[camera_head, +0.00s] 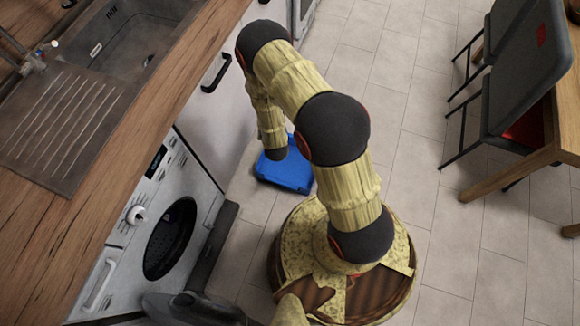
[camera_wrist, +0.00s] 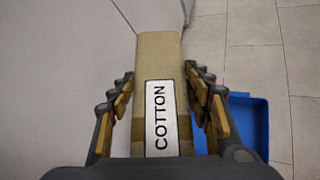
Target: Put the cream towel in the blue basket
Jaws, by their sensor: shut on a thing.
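The cream towel (camera_wrist: 157,58) is a tan, block-like bundle with a white label reading COTTON, in the middle of the wrist view. My gripper (camera_wrist: 159,72) is shut on it, with a finger along each side. The blue basket (camera_wrist: 264,112) shows low on the right in the wrist view, below the towel and partly hidden by my right finger. In the head view the blue basket (camera_head: 288,174) stands on the floor, partly behind my arm. I cannot make out the towel or my gripper's fingers in the head view.
A washing machine (camera_head: 150,235) with an open door (camera_head: 210,260) stands at left under a wooden counter (camera_head: 165,85) with a sink. White cabinet fronts (camera_head: 215,115) run beside the basket. Chairs (camera_head: 515,85) and a wooden table (camera_head: 560,130) are at right. The tiled floor between is clear.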

